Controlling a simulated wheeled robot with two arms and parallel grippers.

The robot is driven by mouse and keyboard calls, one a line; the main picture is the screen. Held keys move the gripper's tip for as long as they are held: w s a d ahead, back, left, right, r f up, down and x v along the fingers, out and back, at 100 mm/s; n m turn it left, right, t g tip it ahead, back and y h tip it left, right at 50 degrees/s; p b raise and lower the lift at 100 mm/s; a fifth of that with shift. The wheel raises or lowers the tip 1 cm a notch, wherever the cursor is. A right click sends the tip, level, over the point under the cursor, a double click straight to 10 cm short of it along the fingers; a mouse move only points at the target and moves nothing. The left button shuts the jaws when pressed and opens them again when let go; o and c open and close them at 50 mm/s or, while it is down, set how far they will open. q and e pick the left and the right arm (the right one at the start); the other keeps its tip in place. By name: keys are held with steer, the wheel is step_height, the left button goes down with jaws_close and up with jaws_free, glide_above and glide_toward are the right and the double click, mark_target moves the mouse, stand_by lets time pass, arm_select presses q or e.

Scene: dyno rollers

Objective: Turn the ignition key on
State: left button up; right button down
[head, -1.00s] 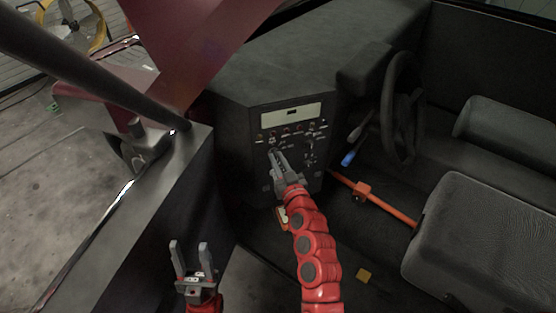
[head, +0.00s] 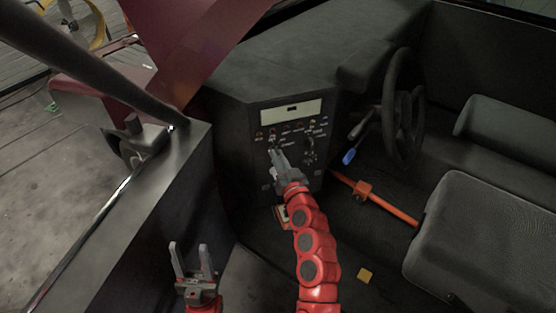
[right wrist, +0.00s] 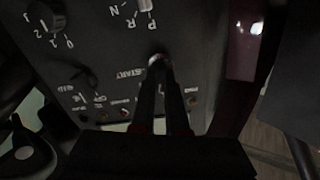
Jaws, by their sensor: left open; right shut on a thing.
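The dark control panel (head: 262,170) stands in front of me, with a pale display strip and rows of small switches and knobs. My right gripper (head: 275,153) reaches up to it from below. In the right wrist view its two dark fingers (right wrist: 160,70) are shut on a small silvery piece, apparently the ignition key (right wrist: 157,60), beside the START lettering. The fingers hide most of the key, and its turned angle cannot be read. My left gripper (head: 189,262) is open and empty at the lower left, apart from the panel.
A steering wheel (head: 403,110), a blue-tipped lever (head: 349,156) and an orange bar (head: 375,200) lie right of the panel. Black seats (head: 480,240) fill the right side. A selector knob (right wrist: 45,18) marked with numbers sits near the gripped piece.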

steer(key=m+b, duration=0.1)
steer(key=m, duration=0.4)
steer(key=shift+d, duration=0.1)
steer(key=shift+m, duration=0.3)
stand_by(0.4)
steer(key=c, duration=0.9)
jaws_free()
steer(key=v, duration=1.7)
steer(key=shift+s+d+f, duration=0.1)
steer(key=shift+s, duration=0.05)
